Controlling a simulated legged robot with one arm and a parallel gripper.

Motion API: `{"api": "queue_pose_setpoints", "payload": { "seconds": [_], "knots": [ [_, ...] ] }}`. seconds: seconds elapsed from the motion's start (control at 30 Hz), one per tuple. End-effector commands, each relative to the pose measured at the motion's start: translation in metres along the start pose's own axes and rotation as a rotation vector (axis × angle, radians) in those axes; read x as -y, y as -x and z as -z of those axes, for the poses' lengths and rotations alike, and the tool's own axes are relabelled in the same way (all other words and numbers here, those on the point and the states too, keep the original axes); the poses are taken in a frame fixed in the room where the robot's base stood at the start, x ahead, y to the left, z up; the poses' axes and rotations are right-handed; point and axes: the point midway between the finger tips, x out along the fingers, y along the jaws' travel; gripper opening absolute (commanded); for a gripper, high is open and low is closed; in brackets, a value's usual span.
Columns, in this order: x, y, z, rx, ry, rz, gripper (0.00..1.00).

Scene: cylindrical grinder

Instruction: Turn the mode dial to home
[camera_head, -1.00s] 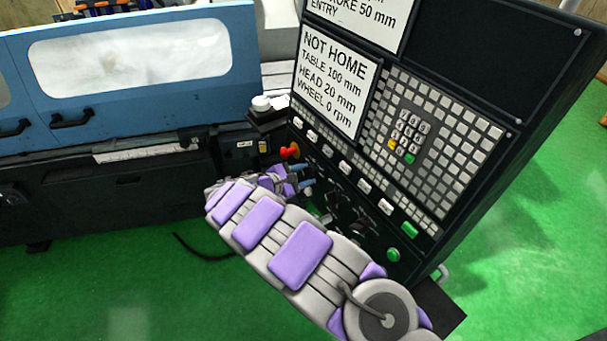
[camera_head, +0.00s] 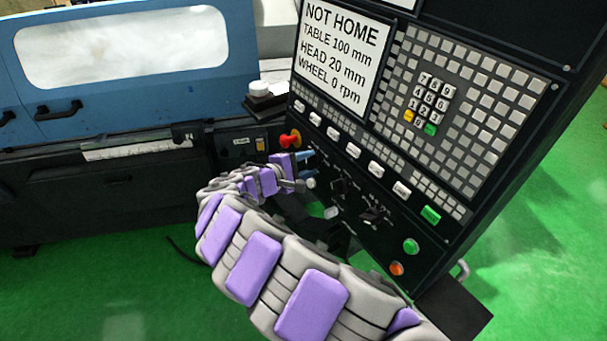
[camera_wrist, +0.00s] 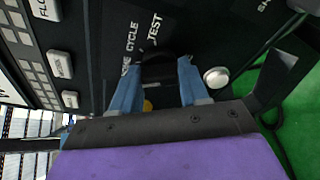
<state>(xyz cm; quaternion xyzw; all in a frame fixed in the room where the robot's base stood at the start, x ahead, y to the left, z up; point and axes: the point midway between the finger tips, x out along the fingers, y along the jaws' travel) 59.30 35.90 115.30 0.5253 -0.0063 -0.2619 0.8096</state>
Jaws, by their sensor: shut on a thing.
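The mode dial (camera_wrist: 158,72) is a dark knob on the black control panel, between my fingertips in the wrist view. Labels reading "CYCLE" and "TEST" (camera_wrist: 154,28) are printed by it; the other labels and the dial's pointer are hidden or too dark to read. My gripper (camera_wrist: 157,66) has its blue fingers shut on the dial, one on each side. The screen (camera_head: 338,60) reads "NOT HOME", table 100 mm, head 20 mm, wheel 0 rpm.
A red knob (camera_head: 290,139) sits left of my gripper. A round silver knob (camera_wrist: 216,77) is close to the right finger. A row of white keys (camera_head: 353,150), a keypad (camera_head: 429,104), a green button (camera_head: 411,246) and an orange button (camera_head: 397,269) are on the panel.

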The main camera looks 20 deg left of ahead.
Motion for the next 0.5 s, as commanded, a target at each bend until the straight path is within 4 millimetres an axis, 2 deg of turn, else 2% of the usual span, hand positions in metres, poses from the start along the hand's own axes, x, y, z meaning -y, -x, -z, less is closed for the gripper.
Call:
{"api": "queue_pose_setpoints", "payload": {
  "seconds": [0.2, 0.5],
  "knots": [
    [0.0024, -0.0018, -0.003, 0.01, -0.109, -0.022, 0.14],
    [0.0029, -0.0014, -0.0034, 0.01, -0.166, -0.028, 0.14]
  ]
}}
